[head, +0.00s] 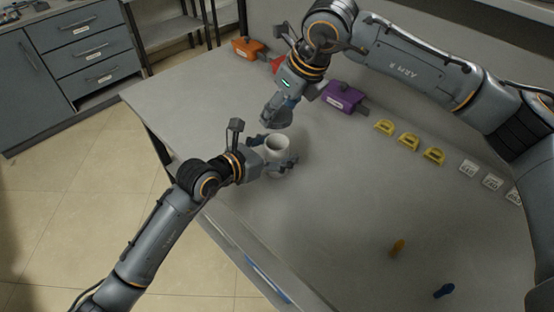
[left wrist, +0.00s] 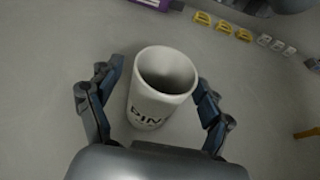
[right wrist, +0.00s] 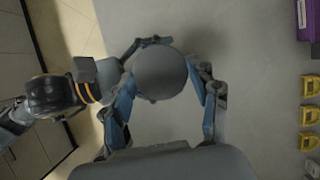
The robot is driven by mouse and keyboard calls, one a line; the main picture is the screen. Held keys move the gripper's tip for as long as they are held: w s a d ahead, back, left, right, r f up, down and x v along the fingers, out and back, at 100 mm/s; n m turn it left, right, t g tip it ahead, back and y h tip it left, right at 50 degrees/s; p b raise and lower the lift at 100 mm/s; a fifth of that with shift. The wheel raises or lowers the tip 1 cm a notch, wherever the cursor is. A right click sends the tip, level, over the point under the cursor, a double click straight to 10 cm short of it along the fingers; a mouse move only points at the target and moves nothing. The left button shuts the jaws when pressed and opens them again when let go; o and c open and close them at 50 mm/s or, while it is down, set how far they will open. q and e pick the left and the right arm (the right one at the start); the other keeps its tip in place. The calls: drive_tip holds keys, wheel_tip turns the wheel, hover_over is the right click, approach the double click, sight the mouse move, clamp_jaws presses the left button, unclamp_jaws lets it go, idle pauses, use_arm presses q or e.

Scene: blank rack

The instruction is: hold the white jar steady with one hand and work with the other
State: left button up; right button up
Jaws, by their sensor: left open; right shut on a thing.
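The white jar (head: 277,145) stands upright and uncovered on the grey table. In the left wrist view the jar (left wrist: 158,100) shows its open mouth and dark lettering, partly readable as "PIN". My left gripper (head: 277,158) is open, with one finger on each side of the jar; small gaps show in its wrist view. My right gripper (head: 280,106) is above and behind the jar, shut on a round grey lid-like piece (head: 278,118). In the right wrist view this grey disc (right wrist: 160,72) sits between the fingers and hides the jar.
A purple bin (head: 343,97), a red bin (head: 278,64) and an orange bin (head: 248,48) stand along the back. Several yellow holders (head: 408,141) and white labelled tags (head: 492,181) lie at right. An orange piece (head: 397,247) and a blue piece (head: 444,290) lie nearer the front.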

use_arm(q)
clamp_jaws()
use_arm(e)
hover_over(281, 140)
drive_tip(key=s, duration=0.3)
drive_tip(key=shift+a+f, duration=0.1)
drive_tip(key=shift+f, duration=2.35)
drive_tip(key=shift+f, duration=0.1)
drive_tip(key=shift+f, duration=0.8)
drive_tip(key=shift+f, duration=0.55)
drive_tip(key=shift+s+f, duration=0.1)
drive_tip(key=shift+f, duration=0.3)
drive_tip(key=shift+c, duration=0.5)
